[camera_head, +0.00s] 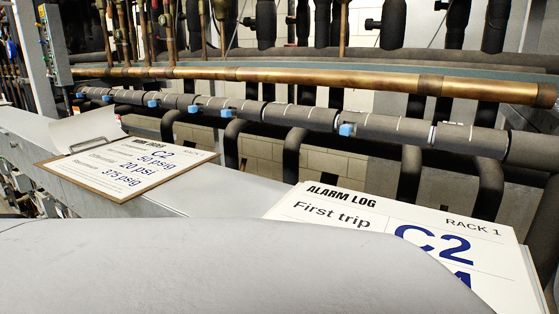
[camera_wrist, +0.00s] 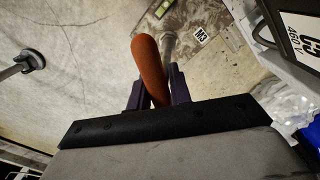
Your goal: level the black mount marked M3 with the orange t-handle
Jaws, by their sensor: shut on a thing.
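In the wrist view, my gripper (camera_wrist: 158,88) is shut on the orange t-handle (camera_wrist: 150,62), whose bar sticks out beyond the fingers. A grey metal shaft (camera_wrist: 169,44) shows just beside the bar; its far end and any contact are unclear. A white tag marked M3 (camera_wrist: 202,36) lies just right of the shaft, apart from the fingers. I cannot make out the black mount itself. A yellow-green level vial (camera_wrist: 163,8) is at the top edge. My gripper and the t-handle do not show in the head view.
A dark round foot (camera_wrist: 32,60) is at the left over a pale floor. In the head view, an alarm log board (camera_head: 335,215) and a clipboard (camera_head: 135,168) lie on a grey ledge before pipes.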

